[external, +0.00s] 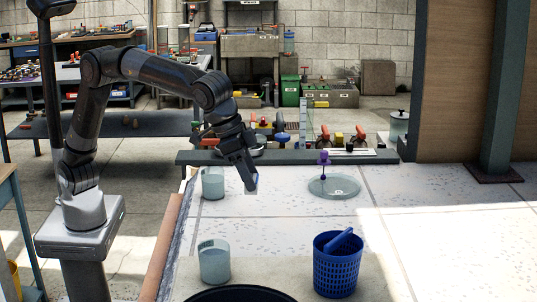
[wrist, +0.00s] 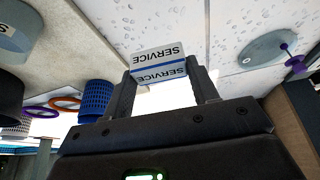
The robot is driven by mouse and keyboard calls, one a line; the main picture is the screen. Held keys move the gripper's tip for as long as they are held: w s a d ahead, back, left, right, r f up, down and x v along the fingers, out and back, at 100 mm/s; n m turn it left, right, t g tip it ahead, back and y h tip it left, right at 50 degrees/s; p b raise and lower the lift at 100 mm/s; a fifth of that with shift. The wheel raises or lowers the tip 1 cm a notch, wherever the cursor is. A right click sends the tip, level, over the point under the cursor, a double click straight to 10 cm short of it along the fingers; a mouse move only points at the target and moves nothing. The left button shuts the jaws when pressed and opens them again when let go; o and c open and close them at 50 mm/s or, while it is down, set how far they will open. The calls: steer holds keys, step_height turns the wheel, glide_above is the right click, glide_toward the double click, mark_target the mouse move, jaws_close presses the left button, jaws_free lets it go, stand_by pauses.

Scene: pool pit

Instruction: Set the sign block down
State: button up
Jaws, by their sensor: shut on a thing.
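The sign block (wrist: 158,62) is white with a blue stripe and the word SERVICE on its faces. It sits between the two fingers of my gripper (wrist: 163,85), which is shut on it. In the external view my gripper (external: 251,184) points down over the pale speckled surface (external: 290,215), between a pale mug and a round glass dish. Little of the block shows there, near the fingertips. I cannot tell whether the block touches the surface.
A pale mug (external: 213,183) stands just left of my gripper, another pale mug (external: 214,262) nearer the front. A blue basket (external: 337,264) stands front right. The round dish (external: 334,187) with a purple item (external: 323,158) lies to the right. The right side of the surface is clear.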

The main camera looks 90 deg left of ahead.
steer(key=s+a+f, duration=0.1)
steer(key=s+a, duration=0.8)
steer(key=a, duration=0.3)
steer(key=s+a, duration=0.8)
steer(key=a, duration=0.4)
steer(key=shift+n, duration=0.4)
steer(key=w+a+f, duration=0.2)
steer(key=a, duration=0.1)
steer(key=w+a+f, duration=0.2)
steer(key=a, duration=0.1)
steer(key=w+a+f, duration=0.2)
steer(key=a+f, duration=0.1)
steer(key=shift+a, duration=0.2)
steer(key=shift+a+f, duration=0.1)
steer(key=shift+f, duration=1.95)
steer(key=shift+f, duration=0.15)
steer(key=o, duration=1)
steer(key=shift+c, duration=0.2)
